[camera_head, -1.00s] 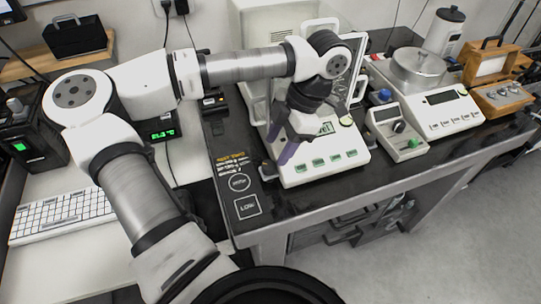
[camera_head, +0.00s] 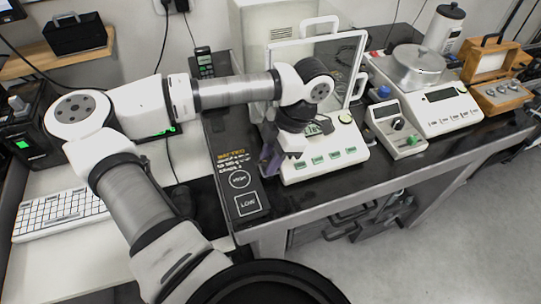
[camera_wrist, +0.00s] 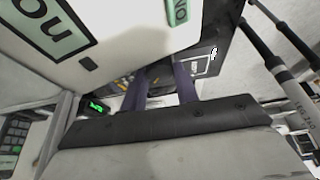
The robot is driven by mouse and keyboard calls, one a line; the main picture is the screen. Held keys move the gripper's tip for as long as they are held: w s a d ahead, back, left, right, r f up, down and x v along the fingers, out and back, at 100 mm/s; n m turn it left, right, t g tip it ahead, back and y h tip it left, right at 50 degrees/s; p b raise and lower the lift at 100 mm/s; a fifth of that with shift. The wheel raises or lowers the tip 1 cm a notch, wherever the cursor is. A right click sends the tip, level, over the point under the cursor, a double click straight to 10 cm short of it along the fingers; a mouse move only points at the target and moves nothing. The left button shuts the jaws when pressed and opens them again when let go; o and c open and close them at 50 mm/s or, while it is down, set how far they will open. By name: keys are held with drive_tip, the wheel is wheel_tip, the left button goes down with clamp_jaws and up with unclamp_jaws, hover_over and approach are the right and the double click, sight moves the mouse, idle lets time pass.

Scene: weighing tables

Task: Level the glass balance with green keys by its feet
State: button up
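The glass balance with green keys (camera_head: 326,167) stands on the dark table, with a row of green keys along its front and glass panels behind. My gripper (camera_head: 269,163) is at its front left corner, fingers pointing down, where a levelling foot is hidden behind them. In the wrist view my two purple fingers (camera_wrist: 163,75) stand apart with a gap between them. Something dark shows at their tips; I cannot tell whether they touch the foot. The balance's white body (camera_wrist: 110,45) and a green key (camera_wrist: 180,10) fill the upper left there.
A dark panel marked with a circle and a LOW square (camera_head: 247,204) lies left of the balance. A wooden box (camera_head: 497,65) is farther right.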

drive_tip(key=shift+c, duration=0.6)
drive_tip(key=shift+w+f+n+g+b, duration=0.1)
drive_tip(key=shift+f+n+g+b, duration=0.2)
drive_tip(key=shift+n+b, duration=0.7)
drive_tip(key=shift+r+n+g+b, duration=0.3)
drive_tip(key=shift+n+b, duration=0.1)
drive_tip(key=shift+b, duration=0.1)
drive_tip(key=o, duration=1)
drive_tip(key=b+v, duration=0.1)
drive_tip(key=v, duration=0.6)
drive_tip(key=shift+r, duration=0.3)
